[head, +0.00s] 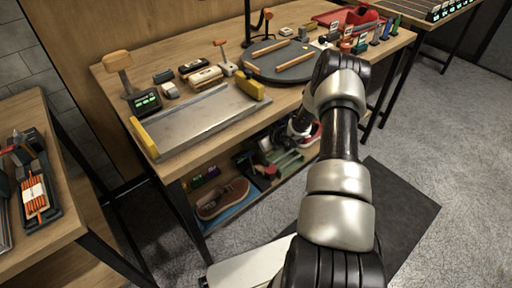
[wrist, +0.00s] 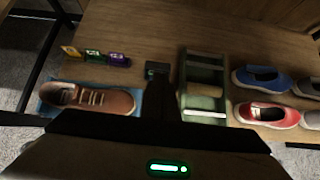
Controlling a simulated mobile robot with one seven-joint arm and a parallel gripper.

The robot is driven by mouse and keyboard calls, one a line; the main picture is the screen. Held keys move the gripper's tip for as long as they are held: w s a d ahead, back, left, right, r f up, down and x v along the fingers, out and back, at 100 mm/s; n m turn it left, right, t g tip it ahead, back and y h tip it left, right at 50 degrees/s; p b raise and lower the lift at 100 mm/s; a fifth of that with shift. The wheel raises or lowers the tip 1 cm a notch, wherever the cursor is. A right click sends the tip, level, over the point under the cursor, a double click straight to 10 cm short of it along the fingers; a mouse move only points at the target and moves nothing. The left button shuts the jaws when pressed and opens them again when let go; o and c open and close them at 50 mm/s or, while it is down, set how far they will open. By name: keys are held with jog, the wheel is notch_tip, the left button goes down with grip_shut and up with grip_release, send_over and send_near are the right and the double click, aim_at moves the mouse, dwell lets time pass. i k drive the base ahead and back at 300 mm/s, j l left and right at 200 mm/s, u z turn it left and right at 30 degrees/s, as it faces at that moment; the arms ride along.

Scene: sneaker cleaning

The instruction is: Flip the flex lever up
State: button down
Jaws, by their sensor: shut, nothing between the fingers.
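A green frame-like device (wrist: 205,88) with a pale roller or pad across it stands on the lower shelf, right of my gripper in the wrist view. It also shows under the bench in the head view (head: 285,163). A small dark block (wrist: 157,69) lies just left of the device, partly hidden by my fingers. I cannot tell which part is the flex lever. My gripper (wrist: 162,90) is shut and empty, a dark shape over the shelf between a brown shoe (wrist: 93,98) and the green device. I cannot tell whether it touches anything.
The brown shoe lies on a blue mat. Several tagged small blocks (wrist: 95,56) stand behind it. Blue (wrist: 262,78) and red (wrist: 268,114) shoes sit right of the device. The bench top (head: 110,78) overhangs the shelf; a dark table leg (wrist: 42,58) stands at left.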

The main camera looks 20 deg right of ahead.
aim_at(252, 164)
jog(key=k+l, duration=0.25)
jog(key=k, duration=0.2)
jog(key=k+l, duration=0.2)
jog(key=k, duration=0.3)
